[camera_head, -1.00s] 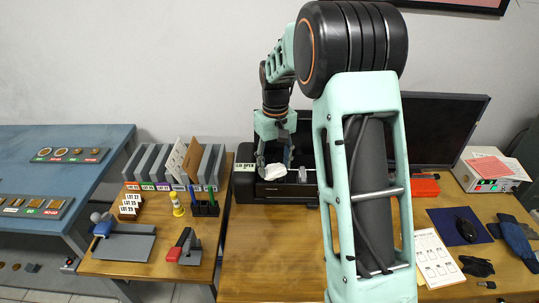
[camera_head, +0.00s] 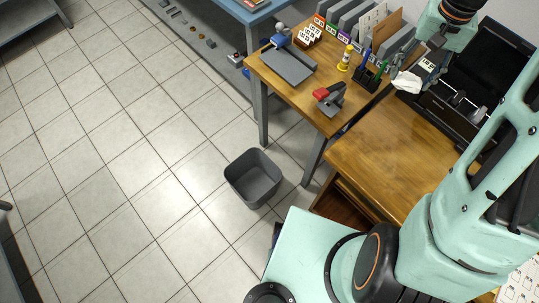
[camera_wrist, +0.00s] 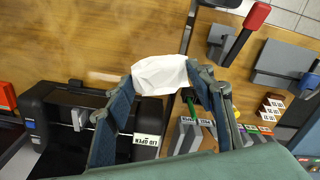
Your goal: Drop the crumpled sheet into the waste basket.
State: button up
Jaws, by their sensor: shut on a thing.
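The crumpled sheet (camera_head: 407,82) is a small white wad. My gripper (camera_head: 414,74) is shut on it, near the left end of the black printer. In the wrist view the sheet (camera_wrist: 160,74) sits between the two fingertips of my gripper (camera_wrist: 161,80), with wooden tabletop behind it. The waste basket (camera_head: 243,187) is a dark grey open bin on the tiled floor, left of and below the desk. Its visible inside looks empty. My gripper is well apart from it, up and to the right in the head view.
The open printer (camera_head: 440,108) stands beside the gripper. A black pen holder (camera_head: 368,78), a yellow glue stick (camera_head: 345,58), a red-handled stapler (camera_head: 330,98) and a paper trimmer (camera_head: 288,64) stand on the left table. The floor (camera_head: 120,170) around the basket is clear.

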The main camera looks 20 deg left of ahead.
aim_at(258, 186)
jog(key=u, duration=1.6)
